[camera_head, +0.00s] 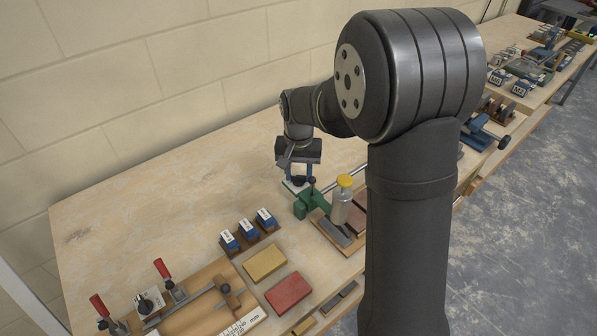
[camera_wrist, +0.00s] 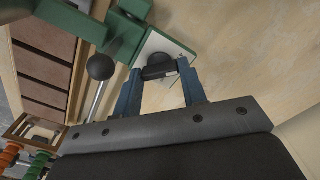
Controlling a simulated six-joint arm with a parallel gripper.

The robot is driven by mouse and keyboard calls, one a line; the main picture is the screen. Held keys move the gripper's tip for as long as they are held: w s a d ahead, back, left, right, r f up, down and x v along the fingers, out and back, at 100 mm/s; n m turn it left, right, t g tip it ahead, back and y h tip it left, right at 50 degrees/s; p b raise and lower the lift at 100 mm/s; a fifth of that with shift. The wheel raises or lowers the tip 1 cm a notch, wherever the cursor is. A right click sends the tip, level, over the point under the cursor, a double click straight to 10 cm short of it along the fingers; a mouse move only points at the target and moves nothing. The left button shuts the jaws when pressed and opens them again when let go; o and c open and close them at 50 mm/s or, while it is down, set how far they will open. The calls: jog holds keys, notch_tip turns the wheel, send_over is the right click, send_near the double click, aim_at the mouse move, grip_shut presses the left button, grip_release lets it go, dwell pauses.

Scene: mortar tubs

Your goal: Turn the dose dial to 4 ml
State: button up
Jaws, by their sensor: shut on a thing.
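The dose dial is a black round knob (camera_wrist: 158,61) on a white plate (camera_wrist: 150,45) fixed to a green device (camera_wrist: 62,25). In the head view the white plate (camera_head: 292,187) shows just below my gripper (camera_head: 299,178), beside the green device (camera_head: 308,204). My gripper (camera_wrist: 163,73) has its blue fingers on both sides of the knob and is shut on it. Dial markings and the pointer's reading cannot be made out; the fingers and knob cover part of the plate.
A black ball-ended lever (camera_wrist: 101,68) stands close left of my fingers in the wrist view. Yellow (camera_head: 264,262) and red (camera_head: 288,293) blocks lie in front. The table's back left is clear.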

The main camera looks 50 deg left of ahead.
aim_at(298, 176)
jog(key=o, duration=1)
notch_tip(298, 176, up, 18)
jog(key=shift+f, duration=0.25)
notch_tip(298, 176, down, 18)
jog(key=shift+r, duration=0.25)
dwell(0.5)
